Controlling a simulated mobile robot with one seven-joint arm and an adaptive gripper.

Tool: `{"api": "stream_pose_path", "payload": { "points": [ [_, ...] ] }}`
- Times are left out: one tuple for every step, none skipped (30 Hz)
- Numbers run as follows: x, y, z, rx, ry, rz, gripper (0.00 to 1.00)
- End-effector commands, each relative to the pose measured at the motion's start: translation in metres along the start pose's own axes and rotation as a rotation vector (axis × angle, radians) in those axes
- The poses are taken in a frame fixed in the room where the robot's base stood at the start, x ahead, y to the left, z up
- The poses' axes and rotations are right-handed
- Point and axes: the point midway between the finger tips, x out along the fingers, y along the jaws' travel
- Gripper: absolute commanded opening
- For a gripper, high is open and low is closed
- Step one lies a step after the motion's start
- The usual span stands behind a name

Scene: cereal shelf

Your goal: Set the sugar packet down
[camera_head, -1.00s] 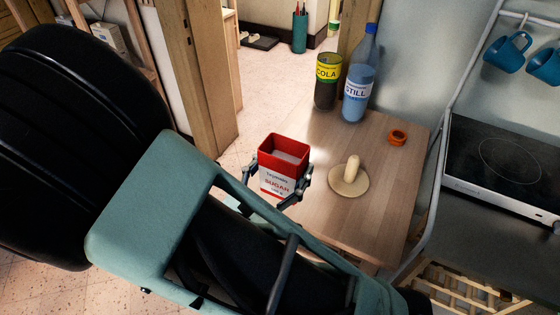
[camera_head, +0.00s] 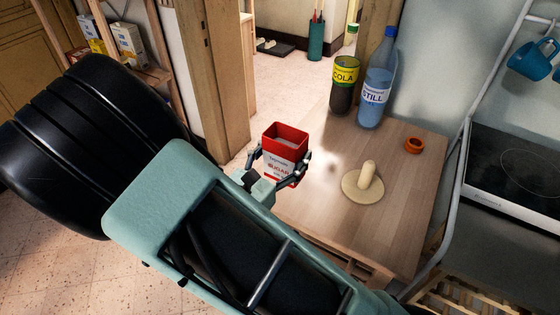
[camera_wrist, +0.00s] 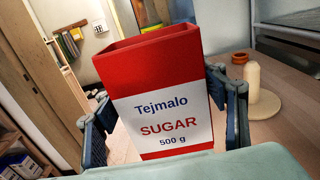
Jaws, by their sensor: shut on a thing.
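The sugar packet (camera_head: 283,150) is a red, open-topped box with a white label. My gripper (camera_head: 281,165) is shut on it, with a finger on each side. In the head view it shows over the left part of the wooden table (camera_head: 399,185); I cannot tell whether its base touches the tabletop. In the wrist view the packet (camera_wrist: 160,95) is held between the two fingers, slightly tilted in the picture, with the label facing the camera. Its bottom is hidden behind my own arm.
A cream disc with an upright peg (camera_head: 363,186) stands right of the packet. A cola container (camera_head: 343,92) and a blue still-water bottle (camera_head: 375,95) stand at the back. An orange ring (camera_head: 413,145) lies near the right edge. The table's middle front is clear.

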Motion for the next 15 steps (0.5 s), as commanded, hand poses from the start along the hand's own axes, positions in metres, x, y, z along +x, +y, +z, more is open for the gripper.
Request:
{"api": "stream_pose_path", "payload": {
  "points": [
    [0.003, 0.003, -0.006, -0.003, -0.001, -0.001, 0.29],
    [0.005, 0.004, -0.009, -0.003, -0.001, -0.001, 0.29],
    [0.007, 0.007, -0.014, -0.003, -0.002, -0.001, 0.29],
    [0.009, 0.009, -0.017, -0.004, -0.002, -0.001, 0.29],
    [0.011, 0.011, -0.021, -0.003, -0.002, -0.001, 0.29],
    [0.014, 0.014, -0.025, -0.003, -0.002, 0.0, 0.29],
    [0.016, 0.016, -0.029, -0.004, -0.002, 0.0, 0.29],
    [0.018, 0.018, -0.032, -0.003, -0.001, 0.0, 0.29],
    [0.02, 0.021, -0.037, -0.003, -0.001, 0.0, 0.29],
    [0.022, 0.022, -0.039, -0.002, -0.001, 0.0, 0.29],
    [0.023, 0.024, -0.041, -0.001, -0.002, 0.0, 0.29],
    [0.025, 0.026, -0.044, -0.002, -0.002, -0.001, 0.29],
    [0.026, 0.027, -0.045, -0.001, -0.002, -0.001, 0.29],
    [0.026, 0.028, -0.046, 0.0, -0.002, 0.0, 0.29],
    [0.027, 0.029, -0.048, 0.0, -0.002, 0.0, 0.29]
  ]
}}
